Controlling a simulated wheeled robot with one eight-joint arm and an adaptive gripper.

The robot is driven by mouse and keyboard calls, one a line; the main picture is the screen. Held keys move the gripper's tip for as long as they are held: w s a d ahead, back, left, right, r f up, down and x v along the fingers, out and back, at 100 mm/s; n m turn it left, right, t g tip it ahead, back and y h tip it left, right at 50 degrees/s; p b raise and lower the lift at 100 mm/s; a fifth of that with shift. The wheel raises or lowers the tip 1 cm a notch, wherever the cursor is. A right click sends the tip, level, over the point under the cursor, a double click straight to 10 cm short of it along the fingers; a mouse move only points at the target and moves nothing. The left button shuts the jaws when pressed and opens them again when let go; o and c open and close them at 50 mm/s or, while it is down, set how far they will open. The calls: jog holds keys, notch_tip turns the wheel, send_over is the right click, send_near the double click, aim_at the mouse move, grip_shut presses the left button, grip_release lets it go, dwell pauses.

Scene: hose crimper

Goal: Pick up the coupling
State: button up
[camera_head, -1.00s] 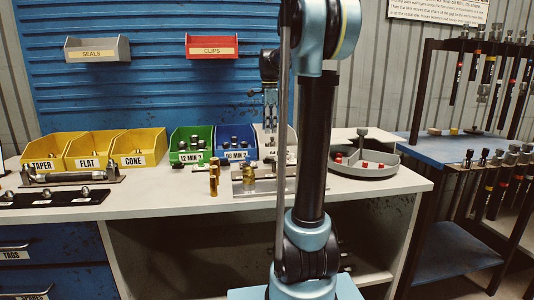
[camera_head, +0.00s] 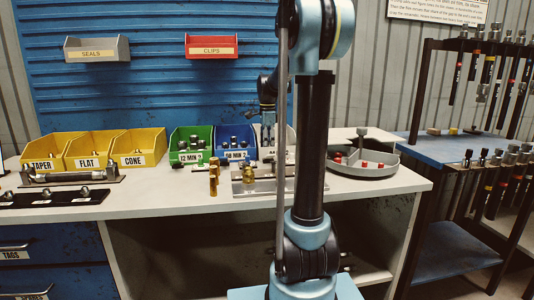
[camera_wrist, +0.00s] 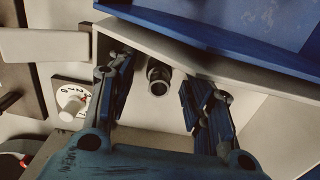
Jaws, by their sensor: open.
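A small dark metal coupling (camera_wrist: 158,80), a short hollow cylinder with its open end facing the camera, shows in the wrist view on a pale surface that appears to be inside the pale bin (camera_wrist: 140,35). My gripper (camera_wrist: 168,88) is open, with one finger on each side of the coupling and visible gaps to both. In the head view my gripper (camera_head: 268,138) points down over the pale bin (camera_head: 291,142), right of the blue bin. My arm partly hides that bin, and the coupling cannot be made out there.
A blue bin (camera_head: 236,155) and a green bin (camera_head: 191,158) stand to the left. A grey divided tray (camera_head: 365,172) with red pieces is to the right. Brass fittings (camera_head: 214,188) and a metal fixture (camera_head: 262,188) stand in front. A dial (camera_wrist: 72,103) is near one finger.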

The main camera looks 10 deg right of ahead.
grip_shut()
jog(key=shift+r, duration=0.1)
